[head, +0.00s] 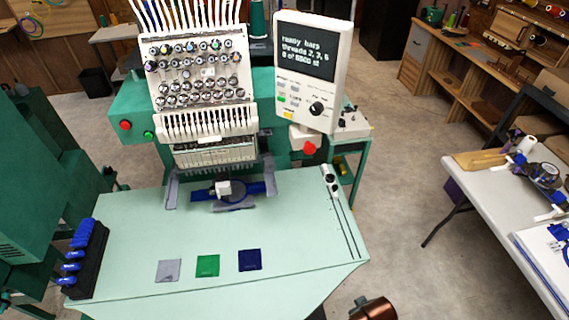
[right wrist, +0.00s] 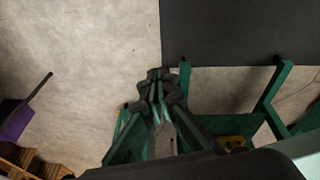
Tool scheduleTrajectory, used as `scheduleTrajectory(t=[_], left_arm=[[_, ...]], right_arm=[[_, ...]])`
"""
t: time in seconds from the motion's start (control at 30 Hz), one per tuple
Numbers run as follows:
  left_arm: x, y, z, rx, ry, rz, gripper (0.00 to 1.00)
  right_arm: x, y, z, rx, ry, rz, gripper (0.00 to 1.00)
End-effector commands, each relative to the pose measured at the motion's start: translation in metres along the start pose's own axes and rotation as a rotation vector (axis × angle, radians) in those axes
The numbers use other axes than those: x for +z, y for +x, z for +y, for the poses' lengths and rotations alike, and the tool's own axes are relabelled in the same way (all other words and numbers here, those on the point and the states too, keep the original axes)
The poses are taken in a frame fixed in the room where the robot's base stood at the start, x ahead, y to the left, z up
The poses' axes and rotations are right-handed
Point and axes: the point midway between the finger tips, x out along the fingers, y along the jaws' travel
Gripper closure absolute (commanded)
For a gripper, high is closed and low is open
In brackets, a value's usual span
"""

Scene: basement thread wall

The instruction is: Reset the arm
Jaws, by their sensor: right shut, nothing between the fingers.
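My right gripper (right wrist: 160,76) shows in the middle of the right wrist view, dark, with its fingers together and nothing between them. Neither gripper shows in the head view. My left gripper is in no view. The embroidery machine (head: 205,90) stands at the back, with a blue hoop piece (head: 232,188) under its heads. Its mint table (head: 215,235) fills the lower middle of the head view.
Grey (head: 168,270), green (head: 207,266) and navy (head: 250,260) cloth squares lie near the table's front. A black rack with blue parts (head: 88,250) stands at its left end. A white table (head: 490,215) with tools is at right. Open floor (head: 400,180) lies between.

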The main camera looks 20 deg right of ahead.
Motion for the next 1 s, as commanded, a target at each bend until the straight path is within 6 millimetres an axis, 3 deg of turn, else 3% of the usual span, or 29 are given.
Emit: scheduleTrajectory(t=[0.27,0.47,0.7,0.9,1.0], left_arm=[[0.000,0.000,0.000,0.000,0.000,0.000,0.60],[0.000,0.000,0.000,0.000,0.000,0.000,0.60],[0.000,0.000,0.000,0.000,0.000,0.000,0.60],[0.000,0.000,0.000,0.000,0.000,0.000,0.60],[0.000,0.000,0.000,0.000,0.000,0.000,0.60]], right_arm=[[0.017,0.075,-0.010,-0.014,-0.010,-0.032,1.00],[0.053,0.159,-0.022,-0.029,-0.025,-0.069,1.00],[0.136,0.262,-0.039,-0.047,-0.050,-0.120,1.00],[0.225,0.317,-0.048,-0.061,-0.074,-0.162,1.00],[0.266,0.332,-0.050,-0.066,-0.085,-0.179,1.00]])
